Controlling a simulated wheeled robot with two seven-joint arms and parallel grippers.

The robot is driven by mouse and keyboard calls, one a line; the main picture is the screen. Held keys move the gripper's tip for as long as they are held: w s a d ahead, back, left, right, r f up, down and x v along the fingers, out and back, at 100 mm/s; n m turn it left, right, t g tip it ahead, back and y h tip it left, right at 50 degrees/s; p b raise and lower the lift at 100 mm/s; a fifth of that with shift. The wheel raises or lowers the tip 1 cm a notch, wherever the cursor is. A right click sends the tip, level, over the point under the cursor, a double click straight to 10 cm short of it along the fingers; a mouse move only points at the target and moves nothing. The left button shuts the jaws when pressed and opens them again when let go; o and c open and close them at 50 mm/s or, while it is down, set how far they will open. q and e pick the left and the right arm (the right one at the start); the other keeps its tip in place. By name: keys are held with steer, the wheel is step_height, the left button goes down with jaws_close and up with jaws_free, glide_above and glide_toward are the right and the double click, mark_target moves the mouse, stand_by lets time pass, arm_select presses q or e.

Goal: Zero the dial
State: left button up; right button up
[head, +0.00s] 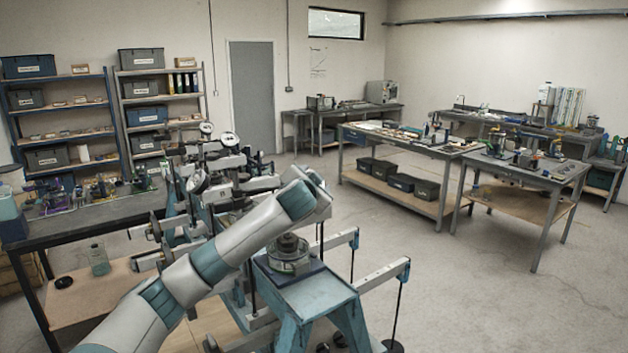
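Lever frames with pale arms and thin posts stand crowded together left of centre. A small round dial (206,128) with a pale face sits on top of them. A second round dial (228,139) is just right of it. Their readings are too small to make out. My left arm crosses in front from the lower left and bends right of the frames. Pale links show behind that bend, among the frame parts. I cannot make out my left gripper's fingers there, or any contact with a dial. My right gripper is not in view.
A teal stand (313,296) with a round metal piece (289,252) on top is close in front. A dark workbench (100,214) is at the left. Shelves with bins line the back left. Workbenches (400,144) stand at the right, with open floor (470,290) before them.

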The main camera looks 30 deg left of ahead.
arm_select(q)
steer(key=o, duration=1)
steer(key=shift+o, duration=0.2)
steer(key=shift+b+v, duration=0.55)
steer(key=shift+v, duration=0.2)
steer(key=b+v, duration=0.6)
steer(key=v, duration=0.9)
steer(key=shift+s+d+r+b, duration=0.15)
steer(key=shift+s+d+b, duration=0.05)
steer(key=shift+s+b, duration=0.15)
